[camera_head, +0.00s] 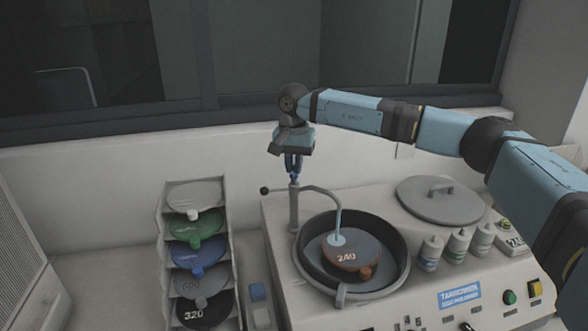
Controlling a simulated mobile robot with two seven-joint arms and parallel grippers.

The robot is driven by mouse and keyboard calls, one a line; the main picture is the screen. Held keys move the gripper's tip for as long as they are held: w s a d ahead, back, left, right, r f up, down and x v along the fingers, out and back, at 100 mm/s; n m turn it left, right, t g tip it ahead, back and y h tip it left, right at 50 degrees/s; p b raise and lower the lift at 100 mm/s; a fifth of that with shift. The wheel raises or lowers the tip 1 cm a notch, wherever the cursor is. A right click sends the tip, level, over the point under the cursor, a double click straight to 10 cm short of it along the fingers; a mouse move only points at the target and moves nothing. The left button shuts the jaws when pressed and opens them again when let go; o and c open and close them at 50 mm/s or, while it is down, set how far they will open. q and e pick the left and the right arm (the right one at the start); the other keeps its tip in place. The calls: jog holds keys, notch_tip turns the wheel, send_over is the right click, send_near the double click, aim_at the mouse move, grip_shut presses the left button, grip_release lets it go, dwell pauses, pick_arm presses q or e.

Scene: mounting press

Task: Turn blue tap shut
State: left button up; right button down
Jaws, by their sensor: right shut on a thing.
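The blue tap (294,177) sits at the top of an upright grey post at the back left of the press. Only a small bit of blue shows under my right gripper (293,166). The gripper points down from above and is shut on the tap. Its fingers hide most of the tap, so I cannot tell how far it is turned. A curved pipe (328,195) runs from the post over the round bowl (394,279). My left gripper is not in view.
A brown disc marked 240 (362,252) lies in the bowl. A rack of coloured discs (228,262) stands at the left. A round grey lid (455,205) and several small bottles (459,243) are at the right, below my right arm. A wall is close behind.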

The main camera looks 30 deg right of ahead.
jog(key=m+b, duration=0.1)
jog(key=m, duration=0.2)
jog(key=shift+m, duration=0.4)
jog(key=m+b, duration=0.1)
jog(key=m, duration=0.1)
jog(key=shift+m, duration=0.4)
jog(key=m+b, duration=0.1)
jog(key=m, duration=0.5)
jog(key=c, duration=1.2)
grip_release()
notch_tip(320, 180, up, 14)
jog(key=shift+f+b, duration=0.1)
jog(key=shift+b, duration=0.85)
